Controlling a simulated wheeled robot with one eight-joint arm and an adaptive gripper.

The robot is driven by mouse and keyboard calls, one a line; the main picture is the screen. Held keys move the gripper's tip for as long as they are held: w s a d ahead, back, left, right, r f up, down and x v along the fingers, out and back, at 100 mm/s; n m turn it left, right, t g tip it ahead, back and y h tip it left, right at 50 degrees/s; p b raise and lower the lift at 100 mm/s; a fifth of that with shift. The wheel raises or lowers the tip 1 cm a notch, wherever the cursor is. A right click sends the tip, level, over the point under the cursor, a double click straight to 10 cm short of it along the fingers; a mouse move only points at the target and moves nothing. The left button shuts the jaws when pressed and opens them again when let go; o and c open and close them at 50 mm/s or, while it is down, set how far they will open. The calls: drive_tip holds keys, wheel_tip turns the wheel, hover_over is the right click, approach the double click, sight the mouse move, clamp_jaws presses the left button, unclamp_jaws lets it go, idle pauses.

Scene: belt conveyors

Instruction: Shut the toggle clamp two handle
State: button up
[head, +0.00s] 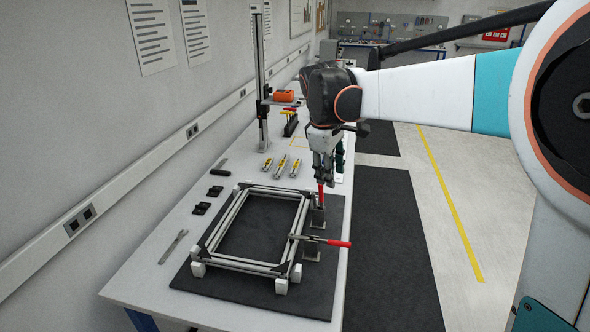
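Two toggle clamps with red handles stand along the right side of an aluminium frame (207,233). The farther clamp (318,217) has its red handle (321,195) standing upright. The nearer clamp (312,251) has its red handle (339,243) lying flat and pointing right, with its arm reaching over the frame's edge. No label shows which clamp is number two. My gripper (322,178) points down at the top of the upright handle. Its fingers overlap the handle's upper end, and I cannot tell whether they grip it.
The frame lies on a dark mat (255,298) on a long white bench (150,282). A wrench (173,246), small black parts (202,208) and several yellow-and-silver tools (280,170) lie around it. A vertical stand (261,90) rises farther back. The mat's front is clear.

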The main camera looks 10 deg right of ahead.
drive_tip(key=w+n+g+p, duration=0.2)
drive_tip(key=w+n+p, duration=0.15)
drive_tip(key=w, duration=0.55)
drive_tip(key=n+g+h+p, duration=0.2)
drive_tip(key=n+p, duration=0.1)
drive_tip(key=p, duration=0.2)
approach(321, 195)
drive_tip(key=x, duration=0.7)
drive_tip(key=w+d+b+x, duration=0.1)
drive_tip(key=x, duration=0.3)
drive_tip(key=shift+s+d, duration=0.1)
clamp_jaws()
